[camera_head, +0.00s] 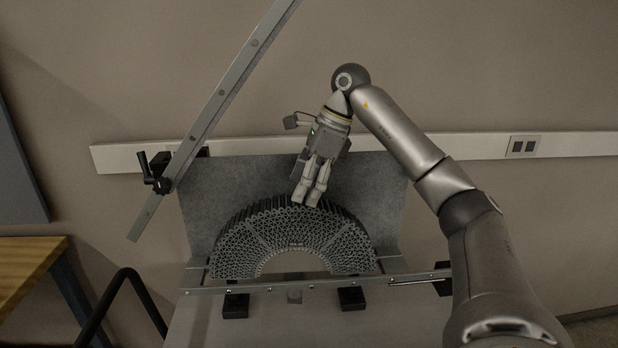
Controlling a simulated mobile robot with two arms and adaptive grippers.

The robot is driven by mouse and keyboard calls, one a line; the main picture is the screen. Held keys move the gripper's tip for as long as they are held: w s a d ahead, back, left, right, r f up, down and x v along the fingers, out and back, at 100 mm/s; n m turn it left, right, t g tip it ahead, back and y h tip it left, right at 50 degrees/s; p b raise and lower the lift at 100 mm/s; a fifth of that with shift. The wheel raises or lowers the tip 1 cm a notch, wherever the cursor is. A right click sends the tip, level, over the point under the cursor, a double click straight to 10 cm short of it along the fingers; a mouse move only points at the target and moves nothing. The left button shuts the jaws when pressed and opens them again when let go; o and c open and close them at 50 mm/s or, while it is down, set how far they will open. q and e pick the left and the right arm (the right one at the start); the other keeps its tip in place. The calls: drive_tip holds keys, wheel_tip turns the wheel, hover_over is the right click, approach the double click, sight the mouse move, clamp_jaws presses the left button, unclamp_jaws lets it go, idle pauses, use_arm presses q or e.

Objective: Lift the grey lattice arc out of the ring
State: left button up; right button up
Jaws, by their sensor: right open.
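A grey lattice arch (288,232), made of many small cells, stands on a fixture against a grey back panel. Faint seams split it into segments; I cannot tell one loose arc from the rest of the ring. My right gripper (307,200) points down at the arch's upper edge, right of its top. Its two pale fingers are a little apart with nothing seen between them. I cannot tell whether the fingertips touch the arch. My left gripper is not in view.
A grey speckled panel (207,178) stands behind the arch. A metal rail (330,283) crosses in front of it. A long slanted metal bar (215,105) with a black clamp (154,173) rises at the left. A wooden table (25,262) is at far left.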

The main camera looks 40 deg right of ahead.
sight(291, 216)
drive_tip(key=p+x, duration=0.1)
drive_tip(key=x, duration=0.7)
drive_tip(key=shift+a+f, duration=0.2)
drive_tip(key=shift+c, duration=0.4)
drive_tip(key=c, duration=1.2)
drive_tip(key=o, duration=0.5)
drive_tip(key=shift+c, duration=1.3)
